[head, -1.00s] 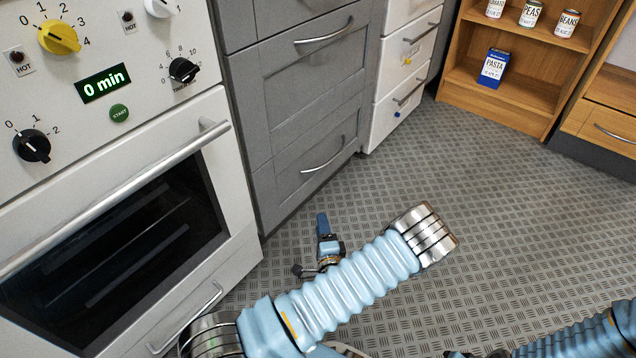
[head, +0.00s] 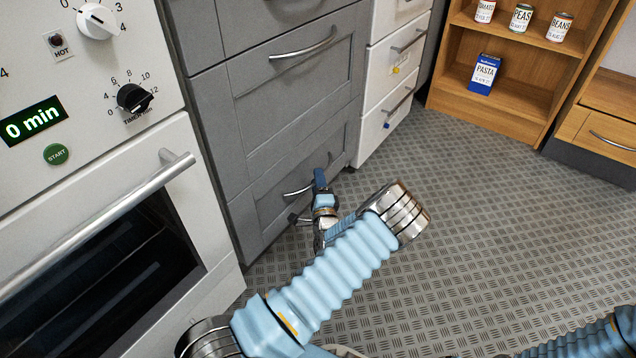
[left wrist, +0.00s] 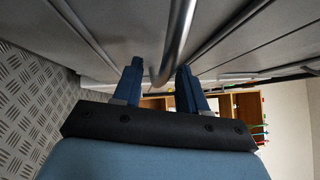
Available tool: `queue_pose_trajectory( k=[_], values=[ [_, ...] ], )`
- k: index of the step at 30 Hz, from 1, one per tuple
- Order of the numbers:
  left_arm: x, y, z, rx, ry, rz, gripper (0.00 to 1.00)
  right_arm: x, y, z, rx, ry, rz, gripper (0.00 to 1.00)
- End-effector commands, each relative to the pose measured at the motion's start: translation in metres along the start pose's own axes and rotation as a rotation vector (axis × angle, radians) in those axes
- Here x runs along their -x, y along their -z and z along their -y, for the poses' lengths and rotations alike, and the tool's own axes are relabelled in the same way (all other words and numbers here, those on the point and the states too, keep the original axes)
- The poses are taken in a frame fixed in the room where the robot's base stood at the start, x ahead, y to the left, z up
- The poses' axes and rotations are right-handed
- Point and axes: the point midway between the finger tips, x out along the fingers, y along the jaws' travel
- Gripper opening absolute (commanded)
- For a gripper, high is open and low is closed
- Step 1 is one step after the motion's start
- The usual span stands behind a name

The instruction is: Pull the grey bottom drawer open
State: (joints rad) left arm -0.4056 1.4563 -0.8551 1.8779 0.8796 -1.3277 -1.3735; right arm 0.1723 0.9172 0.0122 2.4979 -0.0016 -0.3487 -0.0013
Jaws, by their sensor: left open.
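The grey bottom drawer (head: 270,205) is at the foot of the grey cabinet, its front flush with the cabinet as far as I can see. Its curved metal handle (head: 296,191) is partly hidden behind my left gripper (head: 322,176). In the left wrist view the handle (left wrist: 178,45) runs down between the two blue fingers of the left gripper (left wrist: 160,88), which stand apart with a gap on each side of the bar. My right gripper is not clearly in view; only a dark part of my right arm shows at the bottom right of the head view.
A white oven (head: 180,215) with a long bar handle stands left of the grey cabinet. White drawers (head: 385,115) adjoin it on the right. A wooden shelf (head: 515,97) holds tins and a blue pasta box (head: 484,74). The metal floor (head: 480,220) is clear in front.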

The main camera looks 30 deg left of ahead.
Motion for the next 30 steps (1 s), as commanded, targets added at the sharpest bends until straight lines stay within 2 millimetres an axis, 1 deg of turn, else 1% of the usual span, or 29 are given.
queue_pose_trajectory(
  k=[5, 8, 12, 13, 14, 25, 28, 30],
  values=[
    [0.000, 0.000, 0.000, 0.000, 0.000, 0.000, 0.42, 0.000, 0.000, 0.000, 0.000, 0.000, 0.000, 0.43],
    [0.000, 0.000, 0.000, 0.000, 0.000, 0.000, 0.28, 0.000, 0.000, 0.000, 0.000, 0.000, 0.000, 0.43],
    [0.000, 0.000, 0.000, 0.000, 0.000, 0.000, 0.07, 0.000, 0.000, 0.000, 0.000, 0.000, 0.000, 0.43],
    [0.000, 0.000, 0.000, 0.000, 0.000, 0.000, 0.02, 0.000, 0.000, 0.000, 0.000, 0.000, 0.000, 0.43],
    [0.000, 0.000, 0.000, 0.001, 0.000, 0.000, 0.00, 0.000, 0.000, 0.000, 0.000, 0.000, 0.000, 0.43],
    [0.003, 0.002, 0.000, 0.001, -0.001, -0.001, 0.00, -0.001, 0.000, 0.000, 0.000, 0.000, 0.000, 0.43],
    [0.010, 0.008, 0.002, 0.001, -0.001, -0.001, 0.00, -0.002, 0.000, -0.001, 0.000, 0.000, 0.000, 0.43],
    [0.018, 0.015, 0.004, 0.001, -0.001, -0.004, 0.00, -0.003, 0.000, -0.001, 0.000, 0.000, -0.001, 0.43]
  ],
)
